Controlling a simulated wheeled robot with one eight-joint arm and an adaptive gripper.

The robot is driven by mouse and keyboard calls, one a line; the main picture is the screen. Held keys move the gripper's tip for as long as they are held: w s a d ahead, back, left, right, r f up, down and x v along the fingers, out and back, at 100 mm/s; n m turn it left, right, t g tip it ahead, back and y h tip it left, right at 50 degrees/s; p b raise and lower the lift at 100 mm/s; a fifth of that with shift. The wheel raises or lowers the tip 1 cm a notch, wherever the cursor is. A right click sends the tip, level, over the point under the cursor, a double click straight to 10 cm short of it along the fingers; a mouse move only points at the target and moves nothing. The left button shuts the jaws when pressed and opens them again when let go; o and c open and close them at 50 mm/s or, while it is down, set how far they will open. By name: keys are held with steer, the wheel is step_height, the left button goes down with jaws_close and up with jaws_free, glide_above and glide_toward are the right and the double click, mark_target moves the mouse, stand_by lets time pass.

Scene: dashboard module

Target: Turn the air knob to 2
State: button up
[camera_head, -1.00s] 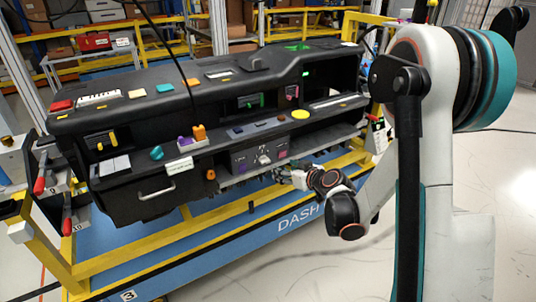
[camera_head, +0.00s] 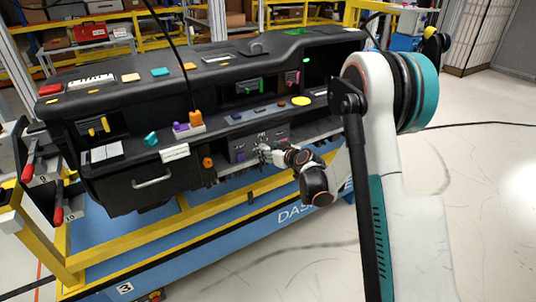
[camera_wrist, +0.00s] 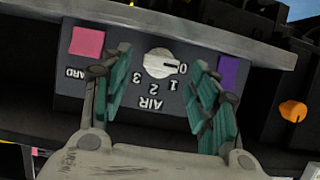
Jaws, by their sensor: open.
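The air knob (camera_wrist: 159,63) is a round white dial on a dark panel (camera_wrist: 165,103), shown upside down in the wrist view. Its pointer mark faces the 0, at the right of the picture. The figures 0, 1, 2, 3 and the word AIR are printed around it. My gripper (camera_wrist: 161,66) is open, with one green-padded finger on each side of the knob and clear gaps between. In the head view my gripper (camera_head: 268,153) is in front of the dashboard's lower panel and largely hides the knob.
A pink square (camera_wrist: 87,42) and a purple square (camera_wrist: 228,71) flank the knob on the panel. An orange knob (camera_wrist: 293,111) is farther right in the wrist view. The dashboard (camera_head: 110,185) stands on a yellow and blue frame.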

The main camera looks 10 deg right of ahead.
steer(key=shift+w+a+f, duration=0.25)
steer(key=shift+w, duration=0.4)
steer(key=c, duration=1.1)
steer(key=shift+o, duration=0.2)
steer(key=shift+d, duration=0.1)
steer(key=shift+w+d+f+m+y, duration=0.1)
steer(key=shift+d+f+m+y, duration=0.1)
steer(key=shift+m+y, duration=1.35)
steer(key=shift+w+d+f+m+y, duration=0.2)
steer(key=shift+m+y, duration=0.5)
steer(key=shift+m, duration=1.7)
steer(key=shift+s+d+f+m+y, duration=0.1)
steer(key=shift+d+f+m+y, duration=0.15)
steer(key=shift+m+y, duration=1.3)
steer(key=shift+m+t+h, duration=0.3)
steer(key=shift+m, duration=0.3)
